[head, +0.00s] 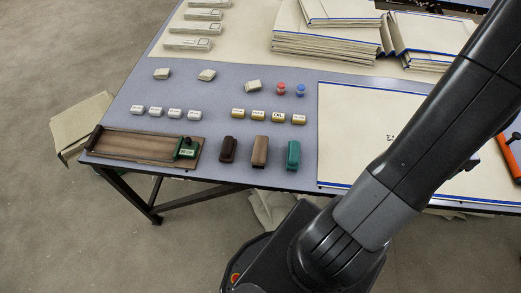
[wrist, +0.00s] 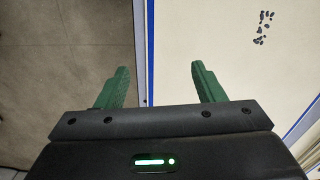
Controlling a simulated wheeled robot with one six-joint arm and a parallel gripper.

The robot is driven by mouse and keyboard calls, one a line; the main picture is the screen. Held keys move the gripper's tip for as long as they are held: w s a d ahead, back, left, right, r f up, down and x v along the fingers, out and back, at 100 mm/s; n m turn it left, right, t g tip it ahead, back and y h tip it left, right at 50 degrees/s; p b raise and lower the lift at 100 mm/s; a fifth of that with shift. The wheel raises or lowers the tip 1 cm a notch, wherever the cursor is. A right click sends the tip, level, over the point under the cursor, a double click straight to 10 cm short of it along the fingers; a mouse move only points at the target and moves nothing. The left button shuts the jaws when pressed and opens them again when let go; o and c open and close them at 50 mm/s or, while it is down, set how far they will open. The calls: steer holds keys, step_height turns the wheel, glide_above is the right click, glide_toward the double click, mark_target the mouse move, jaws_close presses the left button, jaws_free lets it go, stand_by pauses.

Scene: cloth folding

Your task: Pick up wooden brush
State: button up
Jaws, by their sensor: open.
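Three small brush-like blocks stand in a row near the table's front edge in the head view: a dark brown one (head: 228,150), a lighter wood-brown one (head: 260,152) that looks like the wooden brush, and a green one (head: 293,155). Their undersides are hidden. My gripper (wrist: 159,68) shows in the wrist view with its two green fingers apart and nothing between them. It hangs over the table edge by a cream, blue-edged cloth. No brush shows in the wrist view. In the head view my arm crosses the right side and its gripper is out of frame.
A wooden board with a green block (head: 186,148) lies left of the blocks. Small labelled pieces (head: 154,111) sit behind. A cream blue-edged cloth (head: 350,130) lies flat to the right, partly behind my arm. Folded cloth stacks (head: 325,45) stand at the back.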

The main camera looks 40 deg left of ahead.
steer(key=shift+o, duration=0.4)
steer(key=w+a+n, duration=0.2)
steer(key=a+n, duration=0.2)
steer(key=a, duration=1)
steer(key=n, duration=1.3)
glide_toward(260, 148)
steer(key=f, duration=0.5)
steer(key=shift+w+f, duration=0.2)
steer(key=shift+w, duration=0.15)
steer(key=shift+s+f+p, duration=0.15)
steer(key=shift+f+p, duration=0.05)
steer(key=shift+f, duration=1.1)
steer(key=shift+s+f+p, duration=0.15)
steer(key=shift+f+p, duration=0.05)
steer(key=shift+f, duration=1.1)
